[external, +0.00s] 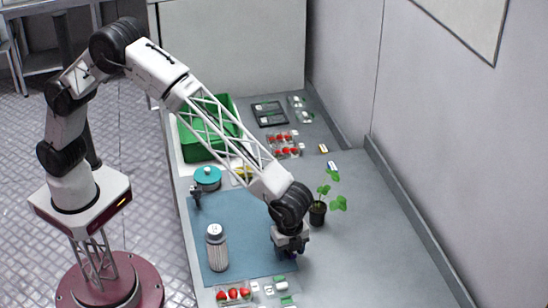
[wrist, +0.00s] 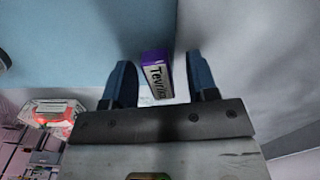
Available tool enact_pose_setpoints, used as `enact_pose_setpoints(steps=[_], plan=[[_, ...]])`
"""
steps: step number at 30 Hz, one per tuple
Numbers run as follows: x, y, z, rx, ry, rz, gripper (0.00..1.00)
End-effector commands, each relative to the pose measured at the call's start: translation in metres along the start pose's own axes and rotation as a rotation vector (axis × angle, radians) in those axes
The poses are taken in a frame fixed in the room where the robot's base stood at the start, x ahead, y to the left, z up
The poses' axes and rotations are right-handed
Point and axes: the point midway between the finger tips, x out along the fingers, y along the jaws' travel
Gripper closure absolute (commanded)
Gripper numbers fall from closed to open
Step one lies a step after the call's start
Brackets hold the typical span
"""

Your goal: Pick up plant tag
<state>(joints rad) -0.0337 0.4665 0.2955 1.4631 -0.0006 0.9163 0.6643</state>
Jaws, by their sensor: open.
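A small purple and white block (wrist: 157,75) with dark printed letters lies between my fingers in the wrist view; it may be the plant tag. Its edge is near the border of the blue mat and the grey bench. My gripper (wrist: 160,62) is open, with one blue finger on each side of the block and gaps showing between. In the external view my gripper (external: 289,250) points down at the mat's right edge and hides the block.
A potted strawberry plant (external: 318,213) stands close behind my gripper. Strawberry packs (external: 234,295) lie at the front, and a shaker bottle (external: 217,249) stands on the blue mat (external: 235,215). A teal pot (external: 207,177) and green crate (external: 199,151) are behind. The bench's right side is clear.

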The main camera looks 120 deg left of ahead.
Motion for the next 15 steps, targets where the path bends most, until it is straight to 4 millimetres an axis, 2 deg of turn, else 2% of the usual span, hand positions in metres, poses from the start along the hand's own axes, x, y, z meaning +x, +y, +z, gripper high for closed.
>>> enact_pose_setpoints(steps=[6,8,15], plan=[[-0.0002,0.0,0.0,0.0,0.0,0.0,0.47],[-0.0003,0.0,0.0,0.0,0.0,0.0,0.54],[-0.0002,0.0,0.0,0.0,0.0,0.0,0.91]])
